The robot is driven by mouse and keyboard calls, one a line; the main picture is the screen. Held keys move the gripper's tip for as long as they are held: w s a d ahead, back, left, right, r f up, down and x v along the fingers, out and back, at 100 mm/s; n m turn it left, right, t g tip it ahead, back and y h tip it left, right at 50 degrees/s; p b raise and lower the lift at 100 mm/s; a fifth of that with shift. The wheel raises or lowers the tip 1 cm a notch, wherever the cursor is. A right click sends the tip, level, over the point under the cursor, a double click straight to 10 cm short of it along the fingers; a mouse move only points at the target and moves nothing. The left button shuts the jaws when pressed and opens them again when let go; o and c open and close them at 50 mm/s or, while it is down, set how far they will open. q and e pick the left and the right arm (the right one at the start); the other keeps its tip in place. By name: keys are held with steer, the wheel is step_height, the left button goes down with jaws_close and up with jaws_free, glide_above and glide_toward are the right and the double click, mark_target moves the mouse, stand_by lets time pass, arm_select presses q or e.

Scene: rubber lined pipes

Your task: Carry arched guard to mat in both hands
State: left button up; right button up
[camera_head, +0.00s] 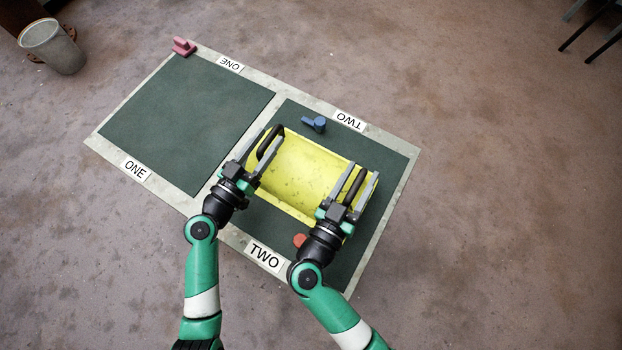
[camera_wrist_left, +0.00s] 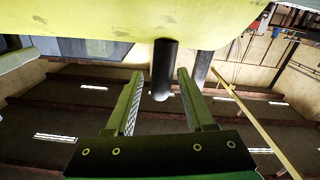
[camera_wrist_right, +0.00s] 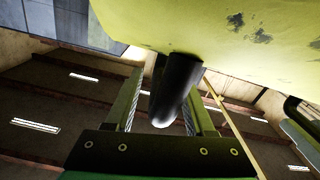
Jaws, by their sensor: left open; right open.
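The yellow arched guard (camera_head: 303,172) lies on the dark green panel marked TWO of the mat (camera_head: 398,165). It has a black handle at each end. My left gripper (camera_head: 270,150) is open, its fingers on either side of the left handle (camera_head: 270,141); the left wrist view shows this handle (camera_wrist_left: 164,70) between the fingers. My right gripper (camera_head: 361,188) is open, its fingers on either side of the right handle (camera_head: 355,186); the right wrist view shows that handle (camera_wrist_right: 176,90) between the fingers. I cannot tell whether any finger touches a handle.
The panel marked ONE (camera_head: 185,120) is bare. A blue piece (camera_head: 315,124) lies behind the guard, a red piece (camera_head: 299,240) near my right wrist, and a dark red piece (camera_head: 183,47) at the mat's far left corner. A grey bucket (camera_head: 53,46) stands at the far left.

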arm_select(q)
steer(key=v, duration=1.2)
arm_select(e)
steer(key=v, duration=1.2)
arm_select(q)
steer(key=shift+w, duration=0.1)
